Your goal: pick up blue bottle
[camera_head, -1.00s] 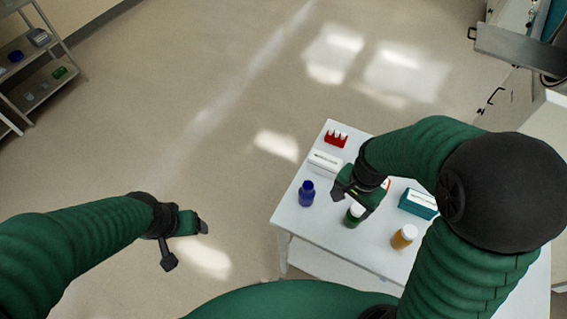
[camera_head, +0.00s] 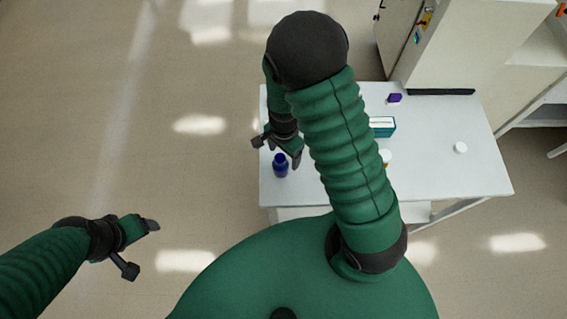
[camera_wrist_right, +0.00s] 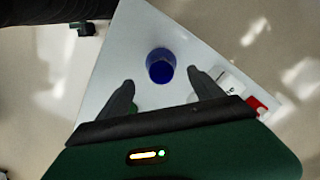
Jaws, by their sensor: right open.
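The blue bottle (camera_head: 280,166) stands on the white table near its left edge. My right gripper (camera_head: 277,150) is open and empty just beyond it in the head view, its fingers apart. In the right wrist view the bottle (camera_wrist_right: 161,66) shows ahead, between the lines of the two open fingertips (camera_wrist_right: 160,79) and slightly beyond them. I see no grip on it. My left gripper (camera_head: 142,248) is open and empty over the floor, left of the table.
The wrist view shows a white box (camera_wrist_right: 234,80) and red rack (camera_wrist_right: 258,104) at the right.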

